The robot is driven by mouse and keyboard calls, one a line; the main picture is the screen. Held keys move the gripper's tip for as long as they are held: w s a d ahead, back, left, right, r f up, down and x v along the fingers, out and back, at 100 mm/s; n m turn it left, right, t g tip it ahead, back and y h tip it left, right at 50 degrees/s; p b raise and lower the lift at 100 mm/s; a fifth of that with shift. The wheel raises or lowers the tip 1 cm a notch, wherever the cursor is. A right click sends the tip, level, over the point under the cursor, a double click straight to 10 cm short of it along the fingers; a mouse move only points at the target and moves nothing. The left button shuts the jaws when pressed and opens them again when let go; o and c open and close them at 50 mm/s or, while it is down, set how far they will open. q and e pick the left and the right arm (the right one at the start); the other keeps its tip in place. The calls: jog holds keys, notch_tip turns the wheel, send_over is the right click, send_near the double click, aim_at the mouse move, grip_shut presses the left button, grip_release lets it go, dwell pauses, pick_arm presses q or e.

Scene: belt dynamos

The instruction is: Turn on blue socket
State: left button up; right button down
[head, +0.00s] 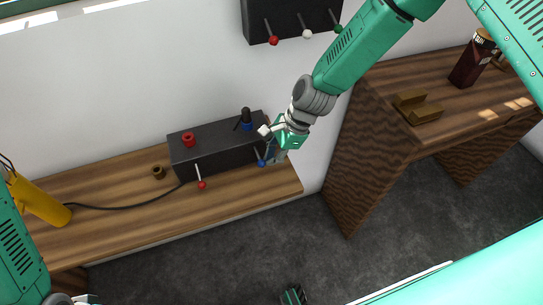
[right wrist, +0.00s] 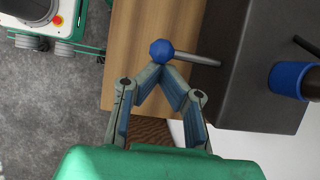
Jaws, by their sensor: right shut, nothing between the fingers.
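A dark box (head: 220,157) on the wooden bench carries a blue socket (head: 247,127) on top, with a black piece (head: 246,114) standing in it. The blue socket is also at the right edge of the right wrist view (right wrist: 288,78). A lever with a blue ball (head: 262,163) sticks out from the box's front; its ball (right wrist: 161,51) and grey rod show in the right wrist view. My right gripper (right wrist: 160,70) is shut and empty, its fingertips right at the blue ball; I cannot tell whether they touch. My left gripper is not clearly visible.
The box also has a red socket (head: 188,140) and a red-ball lever (head: 201,184). A brown ring (head: 158,172) and a yellow cylinder (head: 40,200) with a black cable lie left. A dark wall panel (head: 285,18) with several levers hangs above. A wooden desk (head: 385,125) stands right.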

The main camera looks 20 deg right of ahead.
jog(key=shift+a+r, duration=0.15)
dwell(0.6)
jog(key=shift+r+p, duration=0.75)
jog(key=shift+f, duration=0.1)
